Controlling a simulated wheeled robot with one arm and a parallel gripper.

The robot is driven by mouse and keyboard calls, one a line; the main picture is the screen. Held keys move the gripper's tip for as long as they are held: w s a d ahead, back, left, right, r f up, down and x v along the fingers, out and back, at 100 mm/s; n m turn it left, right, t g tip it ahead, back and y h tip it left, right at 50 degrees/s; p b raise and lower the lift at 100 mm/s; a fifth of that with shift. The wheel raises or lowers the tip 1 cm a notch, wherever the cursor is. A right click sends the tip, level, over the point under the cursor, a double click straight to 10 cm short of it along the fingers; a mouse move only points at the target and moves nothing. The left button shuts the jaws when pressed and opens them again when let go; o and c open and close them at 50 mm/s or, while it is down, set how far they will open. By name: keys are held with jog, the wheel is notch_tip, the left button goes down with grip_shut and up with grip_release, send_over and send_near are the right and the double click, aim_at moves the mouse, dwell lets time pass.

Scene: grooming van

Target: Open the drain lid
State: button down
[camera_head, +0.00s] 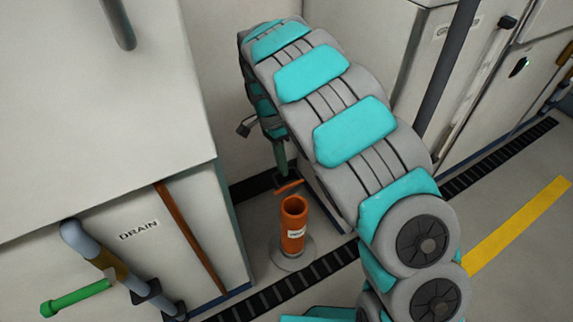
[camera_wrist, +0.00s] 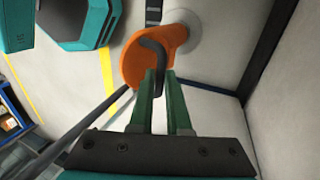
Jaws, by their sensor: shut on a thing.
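An orange drain pipe (camera_head: 293,230) stands upright on a round grey floor flange, with a small white label on its side. Its dark mouth shows from above. The drain lid (camera_head: 289,187), a thin orange plate, is tilted up just behind and above the mouth. In the wrist view, the orange lid (camera_wrist: 133,68) lies beyond the fingertips, and a dark bent handle (camera_wrist: 153,50) crosses it. My gripper (camera_head: 281,171) is above the lid; its green fingers (camera_wrist: 162,75) are shut on the handle. Whether the lid still touches the pipe rim is unclear.
A white cabinet marked DRAIN (camera_head: 139,230) stands close on the left, with a blue-grey pipe and green handle (camera_head: 78,297) on its front. White cabinets (camera_head: 362,50) stand behind my arm. A dark floor grate (camera_head: 290,285) runs past the drain pipe.

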jog(key=w+a+f, duration=0.4)
jog(key=w+f, duration=0.1)
jog(key=w, duration=0.1)
jog(key=shift+p, duration=0.4)
jog(key=shift+w+a, duration=0.1)
jog(key=shift+a, duration=0.05)
dwell(0.5)
jog(key=c, duration=0.9)
grip_release()
jog(key=shift+f, duration=0.1)
jog(key=shift+r, duration=0.3)
jog(key=v, duration=0.7)
jog(key=shift+r, duration=0.1)
